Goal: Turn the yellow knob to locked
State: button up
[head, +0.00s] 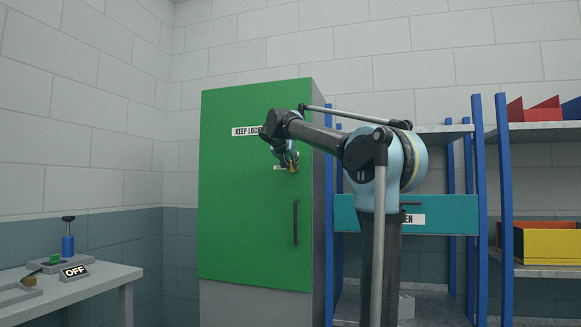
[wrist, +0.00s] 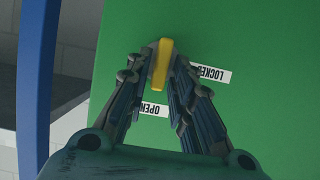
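The yellow knob (wrist: 160,66) is a narrow bar on the green cabinet door (head: 238,190). In the wrist view its long axis runs nearly up and down, with its lower end leaning slightly left. The LOCKED label (wrist: 210,74) is right of it, and the OPEN label (wrist: 152,110) is below it; both appear upside down. My gripper (wrist: 162,58) has one finger on each side of the knob, and the fingertips appear to be closed on it. In the head view my gripper (head: 290,164) is at the door, largely hiding the knob.
The door has a dark vertical handle (head: 295,222) and a KEEP LOCKED sign (head: 246,131). A teal drawer (head: 450,214) and blue-posted shelves with colored bins (head: 550,243) stand to the right. A table (head: 75,295) at left carries an OFF sign (head: 74,273) and small devices.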

grip_shut()
jog(key=shift+a, duration=0.1)
jog(key=shift+w+a+f+n+h, duration=0.15)
jog(key=shift+a+f+n+h, duration=0.2)
jog(key=shift+n+h, duration=1.4)
jog(key=shift+w+a+f+n+h, duration=0.1)
jog(key=shift+a+f+n+h, duration=0.45)
jog(key=shift+n, duration=2.15)
jog(key=shift+w+a+f+n+h, duration=0.1)
jog(key=shift+w+f+n+h, duration=0.1)
jog(key=shift+n+h, duration=1.65)
jog(key=shift+n+t+y, duration=0.3)
jog(key=shift+n+y, duration=0.15)
jog(key=shift+n, duration=0.05)
